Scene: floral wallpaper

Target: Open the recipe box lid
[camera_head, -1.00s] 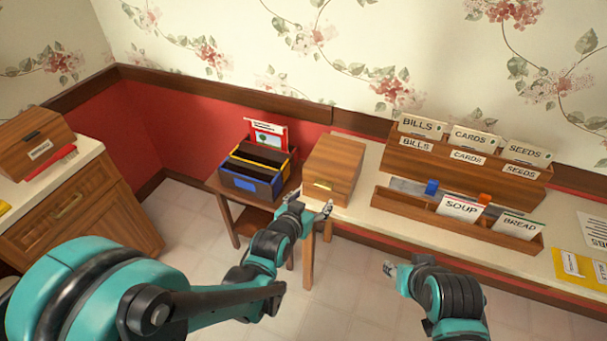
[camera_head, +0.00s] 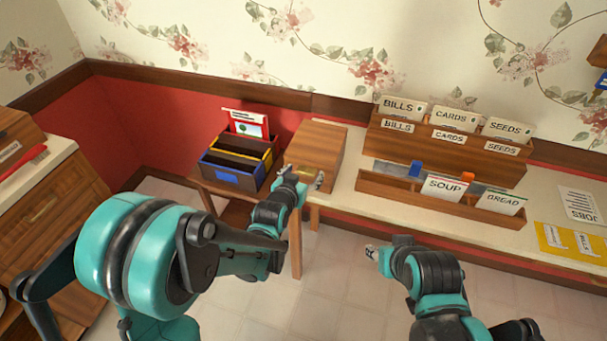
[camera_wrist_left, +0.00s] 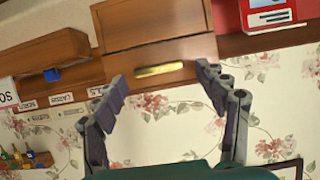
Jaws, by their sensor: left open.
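The recipe box (camera_head: 322,143) is a brown wooden box at the left end of the long counter, and its lid looks closed. In the left wrist view the box (camera_wrist_left: 155,28) shows a brass handle (camera_wrist_left: 160,69) on its front, between my spread fingers in the picture. My left gripper (camera_head: 304,178) is open and empty at the front of the box. I cannot tell whether it touches; the handle is hidden in the head view. My right gripper (camera_head: 372,254) is low, in front of the counter and away from the box; its jaws are too small to read.
A file holder (camera_head: 232,178) stands on a small side table left of the box. A tiered wooden card rack (camera_head: 440,148) and a low tray (camera_head: 400,192) with SOUP and BREAD cards are to the right. A yellow sheet (camera_head: 565,240) lies farther right.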

